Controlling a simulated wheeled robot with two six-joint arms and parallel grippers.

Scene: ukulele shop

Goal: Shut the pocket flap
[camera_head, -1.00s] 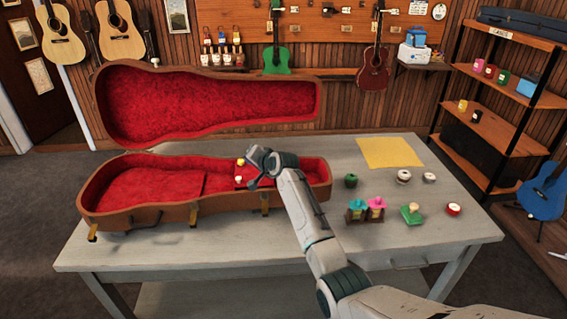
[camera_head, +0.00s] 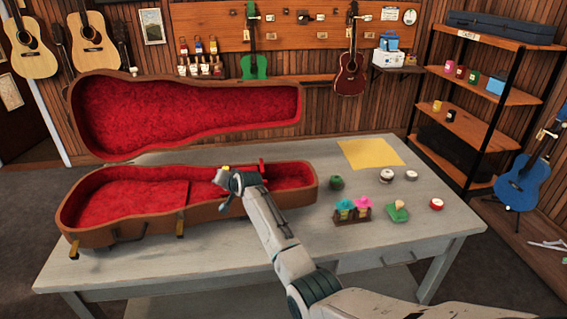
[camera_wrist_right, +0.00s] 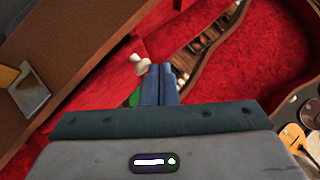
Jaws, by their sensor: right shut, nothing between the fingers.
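The open instrument case (camera_head: 130,235) lies on the table with its red-lined lid raised behind it. A small upright red piece (camera_head: 262,167), which looks like the raised pocket flap, shows behind my wrist near the case's right end. My right gripper (camera_head: 224,183) is over the case interior, shut and empty; my arm hides much of the pocket area. In the right wrist view its closed fingers (camera_wrist_right: 160,85) are beside a cream knob (camera_wrist_right: 140,62), and a bit of green (camera_wrist_right: 133,98) shows behind them. I cannot tell whether the fingers touch anything. My left gripper is not in view.
The table's front strip is bare.

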